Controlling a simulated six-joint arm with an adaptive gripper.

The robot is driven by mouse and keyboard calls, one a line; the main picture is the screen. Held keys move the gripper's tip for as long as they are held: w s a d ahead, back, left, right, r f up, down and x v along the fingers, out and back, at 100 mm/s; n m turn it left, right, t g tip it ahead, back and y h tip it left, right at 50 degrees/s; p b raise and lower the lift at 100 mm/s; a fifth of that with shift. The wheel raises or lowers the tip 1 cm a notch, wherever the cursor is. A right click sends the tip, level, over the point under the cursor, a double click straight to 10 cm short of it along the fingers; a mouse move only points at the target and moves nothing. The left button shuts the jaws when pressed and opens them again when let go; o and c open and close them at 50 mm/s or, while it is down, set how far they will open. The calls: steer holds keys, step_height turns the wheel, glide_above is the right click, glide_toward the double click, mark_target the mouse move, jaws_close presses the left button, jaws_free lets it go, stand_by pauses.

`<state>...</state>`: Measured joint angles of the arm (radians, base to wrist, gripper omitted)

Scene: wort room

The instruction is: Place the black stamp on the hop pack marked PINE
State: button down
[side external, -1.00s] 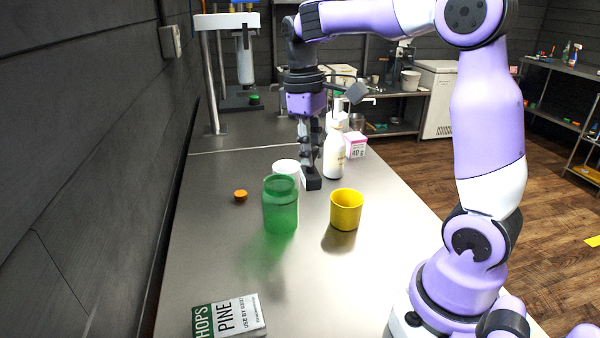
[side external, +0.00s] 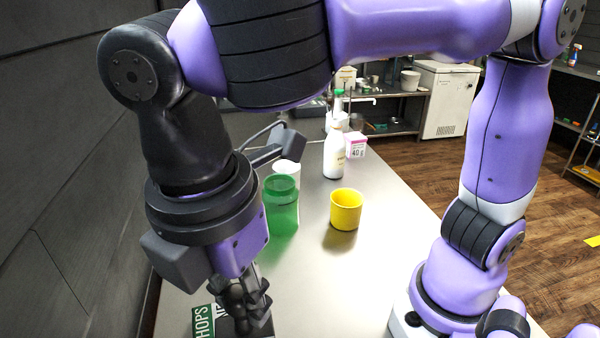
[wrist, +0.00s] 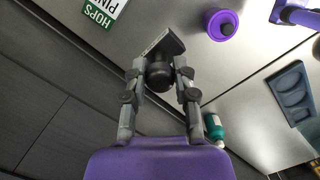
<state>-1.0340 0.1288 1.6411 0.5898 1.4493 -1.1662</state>
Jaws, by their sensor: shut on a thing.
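The hop pack marked PINE (side external: 204,322) lies at the near left of the steel table. Its green HOPS band shows, and my gripper hides most of the rest. In the wrist view the pack (wrist: 103,11) is cut off by the top edge, with HOPS and part of PINE readable. My gripper (side external: 246,307) points down in front of the pack, shut on the black stamp. In the wrist view the stamp (wrist: 164,44) sits between the fingertips (wrist: 160,74), its flat base beyond them. There it appears beside the pack, not over it; its height is unclear.
A green jar (side external: 281,208), a white cup (side external: 287,167), a yellow cup (side external: 346,210) and a white bottle (side external: 334,155) stand farther along the table. The wrist view also shows a dark tray (wrist: 291,93) and a green bottle (wrist: 214,127). A dark wall (side external: 60,170) borders the left.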

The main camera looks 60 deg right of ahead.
steer(key=shift+w+d+f, duration=0.9)
steer(key=shift+w+f, duration=0.75)
steer(key=shift+f, duration=0.15)
steer(key=shift+w+d+f, duration=0.85)
steer(key=shift+w+f, duration=0.8)
steer(key=shift+f, duration=0.2)
steer(key=shift+w+d+f, duration=0.9)
steer(key=shift+w+f, duration=0.75)
steer(key=shift+f, duration=0.15)
steer(key=shift+f, duration=0.1)
steer(key=c, duration=0.7)
jaws_free()
steer(key=shift+o, duration=0.2)
